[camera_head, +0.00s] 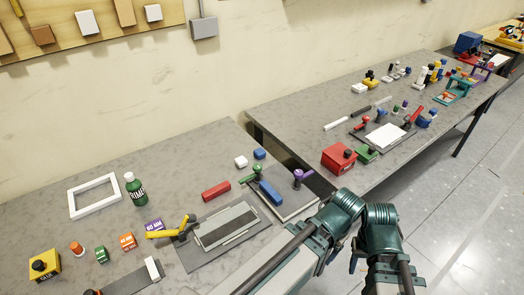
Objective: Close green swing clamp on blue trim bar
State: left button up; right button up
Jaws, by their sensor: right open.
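The green swing clamp (255,174) stands at the upper left edge of a grey plate (296,203) on the near bench. Its arm seems to point left, away from the bar; the detail is small. The blue trim bar (270,193) lies on the plate, between the green clamp and a purple clamp (299,178). My teal right arm (345,208) comes in at the lower right, its links below and right of the plate. My right gripper is open, apart from the clamp, but its fingertips are hard to make out. My left gripper does not show.
A red block (216,191) lies left of the green clamp; white (241,161) and blue (260,153) blocks lie behind it. A yellow clamp (170,231) stands by another plate (185,256) in front. A second bench (290,118) with a red box (339,158) stands right, beyond a gap.

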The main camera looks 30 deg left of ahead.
aim_at(257, 167)
jog(key=u, duration=1.05)
